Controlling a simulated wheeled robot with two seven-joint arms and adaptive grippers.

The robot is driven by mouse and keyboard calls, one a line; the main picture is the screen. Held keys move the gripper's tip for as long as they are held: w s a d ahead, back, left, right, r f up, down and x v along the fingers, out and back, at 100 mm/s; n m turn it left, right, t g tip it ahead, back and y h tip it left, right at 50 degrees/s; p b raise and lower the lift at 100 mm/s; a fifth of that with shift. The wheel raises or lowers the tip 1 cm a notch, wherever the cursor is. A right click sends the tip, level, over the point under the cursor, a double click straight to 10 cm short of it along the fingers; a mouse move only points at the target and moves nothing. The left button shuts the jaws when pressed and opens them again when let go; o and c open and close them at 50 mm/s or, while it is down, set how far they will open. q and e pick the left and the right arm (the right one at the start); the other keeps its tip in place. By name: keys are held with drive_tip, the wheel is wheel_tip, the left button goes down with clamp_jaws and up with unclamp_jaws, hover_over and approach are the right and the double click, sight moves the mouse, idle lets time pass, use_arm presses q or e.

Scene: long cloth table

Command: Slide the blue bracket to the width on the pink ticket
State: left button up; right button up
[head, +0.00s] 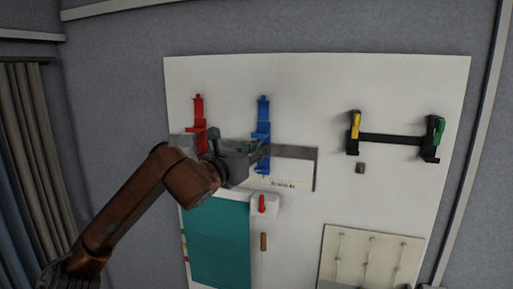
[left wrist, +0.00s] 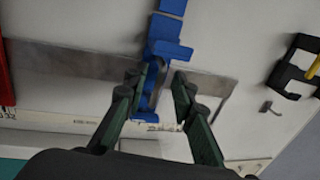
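The blue bracket (head: 263,127) sits upright on a grey metal rail (head: 300,168) on the white board, to the right of the red bracket (head: 198,112). My left gripper (head: 262,152) is at its lower part, in front of the rail. In the left wrist view the blue bracket (left wrist: 167,48) runs down behind the fingers. My left gripper (left wrist: 167,82) has its fingers apart, with the bracket's lower part by the left finger and a gap to the right finger. I cannot tell if that finger touches. I see no pink ticket. My right gripper is not in view.
A black bar with yellow and green ends (head: 390,139) hangs at the right. Below the rail are a white block with a red knob (head: 264,204), a teal panel (head: 218,240) and a pale hook panel (head: 369,258). The rail is clear right of the blue bracket.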

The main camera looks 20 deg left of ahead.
use_arm(q)
drive_tip(key=shift+c, duration=0.5)
clamp_jaws()
